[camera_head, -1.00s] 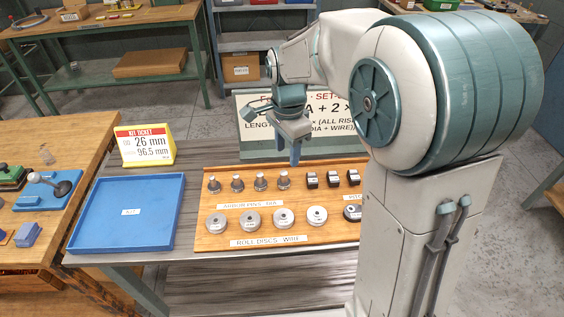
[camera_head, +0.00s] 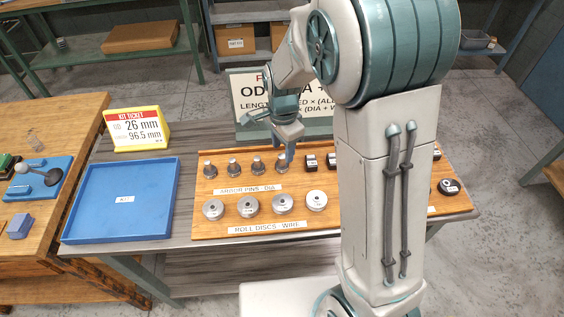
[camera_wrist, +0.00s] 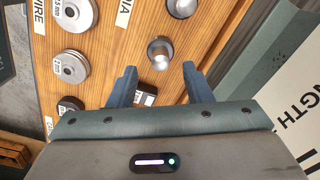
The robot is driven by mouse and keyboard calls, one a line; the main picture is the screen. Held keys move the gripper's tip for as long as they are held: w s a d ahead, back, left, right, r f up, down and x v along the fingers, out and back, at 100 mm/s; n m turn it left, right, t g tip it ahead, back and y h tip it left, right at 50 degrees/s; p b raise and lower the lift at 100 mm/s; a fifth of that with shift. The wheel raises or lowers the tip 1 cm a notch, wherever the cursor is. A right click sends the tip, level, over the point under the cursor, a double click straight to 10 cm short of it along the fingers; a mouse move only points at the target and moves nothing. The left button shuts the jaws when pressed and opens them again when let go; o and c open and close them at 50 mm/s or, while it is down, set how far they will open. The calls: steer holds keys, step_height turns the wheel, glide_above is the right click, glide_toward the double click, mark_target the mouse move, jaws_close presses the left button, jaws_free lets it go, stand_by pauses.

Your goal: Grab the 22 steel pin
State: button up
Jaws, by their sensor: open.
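A row of several grey steel arbor pins stands upright on the wooden board (camera_head: 350,225). Their size marks are too small to read, so I cannot tell which is 22. The rightmost pin (camera_head: 282,164) stands beside the black blocks, and my gripper (camera_head: 289,156) is over that end of the row. In the wrist view, my gripper (camera_wrist: 160,70) is open and empty. One pin (camera_wrist: 160,50) shows just beyond the gap between the fingertips, roughly centred. Another pin (camera_wrist: 168,6) is partly cut off at the top edge.
Grey roll discs (camera_head: 248,206) sit in front of the pins. Black blocks (camera_head: 311,161) stand right of them, and one block (camera_wrist: 146,95) shows between my fingers. A blue tray (camera_head: 120,225) and a kit ticket (camera_head: 137,128) are left; a formula sign (camera_head: 250,120) stands behind.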

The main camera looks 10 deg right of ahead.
mark_target(282, 156)
step_height(282, 156, down, 4)
steer(key=shift+a+f, duration=0.1)
jaws_close()
stand_by(0.4)
